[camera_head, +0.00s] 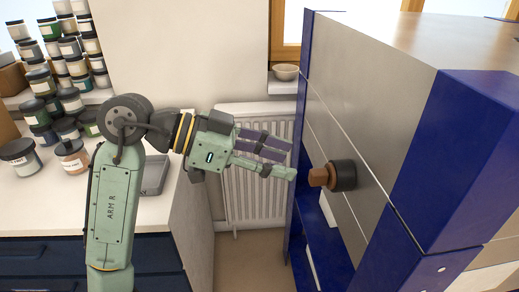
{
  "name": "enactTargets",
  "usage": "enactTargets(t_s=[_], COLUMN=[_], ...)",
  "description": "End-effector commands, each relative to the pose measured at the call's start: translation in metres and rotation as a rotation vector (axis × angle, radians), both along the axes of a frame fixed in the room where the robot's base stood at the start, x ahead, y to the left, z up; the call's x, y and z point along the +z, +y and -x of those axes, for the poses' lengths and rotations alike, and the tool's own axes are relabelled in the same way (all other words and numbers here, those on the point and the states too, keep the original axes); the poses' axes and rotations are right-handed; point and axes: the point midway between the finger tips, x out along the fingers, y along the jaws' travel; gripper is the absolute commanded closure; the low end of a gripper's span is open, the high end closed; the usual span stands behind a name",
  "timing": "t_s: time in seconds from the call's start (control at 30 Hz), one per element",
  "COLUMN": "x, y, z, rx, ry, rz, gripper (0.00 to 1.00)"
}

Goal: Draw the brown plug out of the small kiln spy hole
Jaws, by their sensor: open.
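The brown plug (321,177) sticks out of a dark round collar (343,175) on the metal side of the kiln (371,124). The plug points left toward my arm, and its inner part is hidden in the collar. My gripper (290,161) is open and empty, its fingers pointing right at the plug. The fingertips are just left of the plug in the picture and appear apart from it. The exact gap in depth cannot be told.
Blue frame posts (430,160) edge the kiln. A white radiator (256,196) and a bowl (286,72) on a ledge are behind. A counter (60,207) with several jars (72,153) and a grey tray (155,174) stands left.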

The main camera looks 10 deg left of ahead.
Motion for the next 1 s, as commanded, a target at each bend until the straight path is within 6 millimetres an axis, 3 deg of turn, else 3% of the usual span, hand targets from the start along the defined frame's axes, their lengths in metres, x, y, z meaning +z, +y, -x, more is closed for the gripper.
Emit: enactTargets(t_s=[0.2, 0.4, 0.8, 1.0], x=[-0.015, -0.024, -0.027, -0.027], y=[-0.036, -0.057, -0.063, -0.063], z=[-0.011, -0.018, -0.021, -0.021], rx=[0.0, 0.001, 0.003, 0.003], ry=[0.0, -0.001, -0.002, -0.002], rz=[0.0, 0.001, 0.002, 0.002], gripper=[0.58, 0.58, 0.58, 0.71])
